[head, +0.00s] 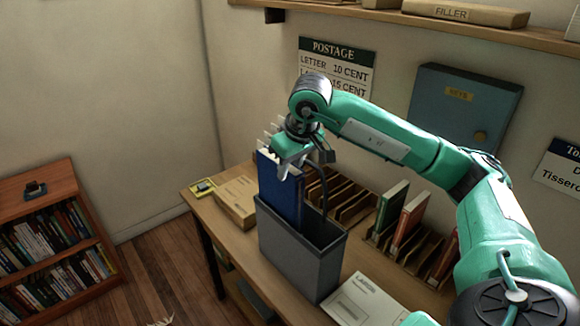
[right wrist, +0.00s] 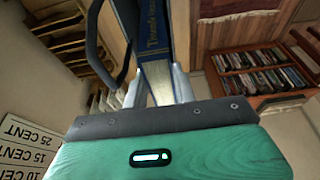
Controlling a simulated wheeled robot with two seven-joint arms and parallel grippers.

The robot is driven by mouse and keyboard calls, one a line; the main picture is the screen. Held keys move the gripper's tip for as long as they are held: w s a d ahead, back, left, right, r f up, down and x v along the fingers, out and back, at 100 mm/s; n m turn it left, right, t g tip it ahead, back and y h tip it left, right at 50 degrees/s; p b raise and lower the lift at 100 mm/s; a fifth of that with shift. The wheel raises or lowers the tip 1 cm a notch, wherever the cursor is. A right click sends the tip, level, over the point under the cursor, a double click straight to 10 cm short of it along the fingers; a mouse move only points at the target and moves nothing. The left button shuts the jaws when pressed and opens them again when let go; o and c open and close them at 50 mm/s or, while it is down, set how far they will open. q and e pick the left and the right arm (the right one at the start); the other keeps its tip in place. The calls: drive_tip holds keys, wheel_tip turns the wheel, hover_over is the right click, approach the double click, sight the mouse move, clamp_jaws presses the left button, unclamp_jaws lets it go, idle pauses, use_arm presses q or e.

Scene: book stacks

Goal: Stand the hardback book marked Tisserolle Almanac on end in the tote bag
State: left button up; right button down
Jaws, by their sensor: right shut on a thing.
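The blue hardback book (head: 280,195) is upright at the left end of the grey tote bag (head: 305,262), its lower part hidden inside the bag. My right gripper (head: 284,168) is shut on the book's top edge. In the right wrist view, the book's blue spine (right wrist: 158,88) shows between the two fingers (right wrist: 160,90), with gold lettering that starts like "Tisserolle". Whether the book's foot touches the bag's floor cannot be seen. A dark bag handle (head: 323,185) stands up beside the book. My left gripper is not in view.
The bag stands on a wooden table (head: 358,262). A wooden rack (head: 345,200) with slots is behind it, with a green book (head: 392,205) and a red book (head: 411,216) to the right. A cardboard box (head: 236,203) is at left, a labelled white envelope (head: 365,300) in front.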

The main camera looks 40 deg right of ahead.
sight(290, 187)
drive_tip(key=shift+f+b, duration=1.4)
drive_tip(key=shift+f, duration=0.1)
drive_tip(key=shift+f+b, duration=1.25)
drive_tip(key=shift+f, duration=0.15)
drive_tip(key=shift+f+b, duration=1.2)
drive_tip(key=shift+f, duration=0.2)
drive_tip(key=shift+d+f, duration=0.15)
drive_tip(key=shift+f, duration=0.1)
